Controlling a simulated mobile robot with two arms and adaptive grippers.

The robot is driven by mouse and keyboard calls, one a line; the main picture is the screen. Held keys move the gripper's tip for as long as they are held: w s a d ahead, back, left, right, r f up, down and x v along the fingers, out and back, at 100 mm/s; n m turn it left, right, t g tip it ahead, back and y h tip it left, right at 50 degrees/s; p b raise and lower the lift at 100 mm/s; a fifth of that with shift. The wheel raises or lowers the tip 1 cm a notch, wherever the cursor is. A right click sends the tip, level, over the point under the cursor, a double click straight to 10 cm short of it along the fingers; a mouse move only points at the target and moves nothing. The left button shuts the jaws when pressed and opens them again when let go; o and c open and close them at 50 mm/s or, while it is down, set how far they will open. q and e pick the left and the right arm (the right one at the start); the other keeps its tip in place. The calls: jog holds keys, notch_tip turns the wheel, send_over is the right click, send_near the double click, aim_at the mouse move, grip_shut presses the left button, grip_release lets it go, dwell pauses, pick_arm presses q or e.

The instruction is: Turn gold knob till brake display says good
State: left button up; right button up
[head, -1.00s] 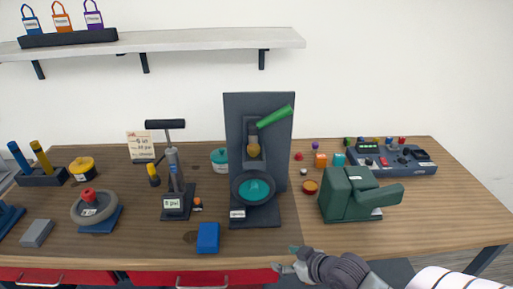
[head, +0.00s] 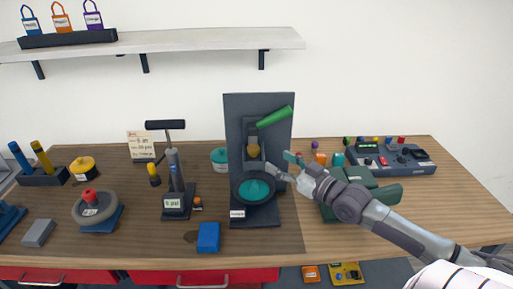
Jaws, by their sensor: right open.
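The gold knob (head: 254,151) sits on a dark upright stand (head: 280,150), below a green lever (head: 275,116) and above a round teal disc (head: 256,189) in a dark ring. My right gripper (head: 279,162) is open and empty in front of the stand's right side, just right of the knob and apart from it in the picture. Its arm comes in from the lower right. A small label (head: 237,214) on the stand's base is too small to read. I cannot tell which display is the brake display, and I read no "good". My left gripper is not in view.
My right arm partly hides a dark green device (head: 345,178). A console with a small green screen (head: 367,147) stands at the back right.

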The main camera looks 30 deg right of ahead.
aim_at(258, 150)
jog(key=w, duration=0.3)
jog(key=w+a+p, duration=0.1)
jog(key=w, duration=0.2)
jog(key=w+a, duration=0.1)
jog(key=w, duration=0.2)
jog(key=shift+w+p, duration=0.1)
jog(key=shift+p, duration=0.3)
